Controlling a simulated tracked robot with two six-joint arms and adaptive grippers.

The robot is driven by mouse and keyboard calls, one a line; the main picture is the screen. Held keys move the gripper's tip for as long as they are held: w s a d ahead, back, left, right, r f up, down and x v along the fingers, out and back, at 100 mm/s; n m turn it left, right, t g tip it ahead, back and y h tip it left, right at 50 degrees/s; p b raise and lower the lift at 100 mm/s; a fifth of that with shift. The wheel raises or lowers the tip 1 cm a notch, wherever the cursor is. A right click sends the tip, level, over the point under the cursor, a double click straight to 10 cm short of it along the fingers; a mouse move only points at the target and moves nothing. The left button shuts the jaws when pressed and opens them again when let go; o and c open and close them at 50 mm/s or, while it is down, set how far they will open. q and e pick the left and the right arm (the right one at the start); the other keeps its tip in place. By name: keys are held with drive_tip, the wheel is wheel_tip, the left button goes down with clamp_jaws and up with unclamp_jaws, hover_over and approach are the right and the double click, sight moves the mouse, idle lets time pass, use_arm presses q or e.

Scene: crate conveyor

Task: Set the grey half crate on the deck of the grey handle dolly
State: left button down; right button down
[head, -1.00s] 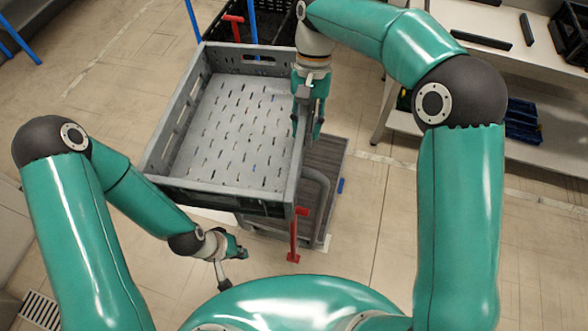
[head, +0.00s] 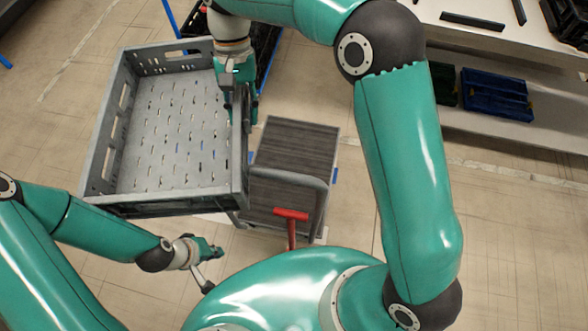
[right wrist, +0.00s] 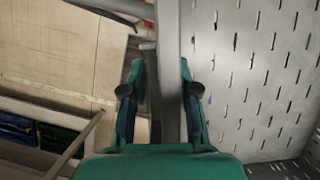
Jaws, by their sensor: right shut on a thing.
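The grey half crate (head: 175,135) is empty and hangs level at the left in the head view. My right gripper (head: 242,112) is shut on its right wall, and the right wrist view shows that wall (right wrist: 168,50) between the two fingers (right wrist: 163,90). My left gripper (head: 213,252) is apart from the crate, in front of and below its near right corner; its fingers are too small to read. The grey handle dolly's dark ribbed deck (head: 300,145) is lower, to the right of the crate. Its bent grey handle (head: 285,175) stands at the near end. The deck looks empty where visible.
A red T-shaped part (head: 291,214) stands near the dolly handle. A black crate (head: 265,30) is behind my right gripper. A white bench (head: 500,125) with blue bins (head: 497,92) is at the right. Open floor lies between dolly and bench.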

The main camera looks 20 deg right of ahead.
drive_tip(key=w+d+r+m+t+y+p, duration=0.1)
drive_tip(key=d+r+m+t+y+p, duration=0.2)
drive_tip(key=d+m, duration=0.75)
drive_tip(key=w+d+f+m+t+b, duration=0.1)
drive_tip(key=d+f+m+b, duration=0.2)
drive_tip(key=f, duration=0.5)
drive_tip(key=w+d+f+m+t+b, duration=0.1)
drive_tip(key=w+d+f+m+b, duration=0.1)
drive_tip(key=f+b, duration=0.45)
drive_tip(key=shift+w+a+f+m+t+h+b, duration=0.25)
drive_tip(key=shift+w+a+f+m+b, duration=0.7)
drive_tip(key=shift+f+b, duration=7.05)
drive_tip(key=shift+w+a+f+m+t+b, duration=0.7)
drive_tip(key=shift+f+b, duration=2.15)
drive_tip(key=shift+f, duration=10.3)
drive_tip(key=shift+w+a+f+m+t+h+b, duration=0.15)
drive_tip(key=shift+w+a+f+m+b, duration=1)
drive_tip(key=shift+f+b, duration=6.85)
drive_tip(key=c, duration=0.9)
unclamp_jaws()
drive_tip(key=f+p, duration=0.5)
drive_tip(key=shift+s+a+f, duration=0.1)
drive_tip(key=shift+s+a, duration=0.15)
drive_tip(key=shift+s, duration=0.1)
drive_tip(key=shift+o, duration=0.2)
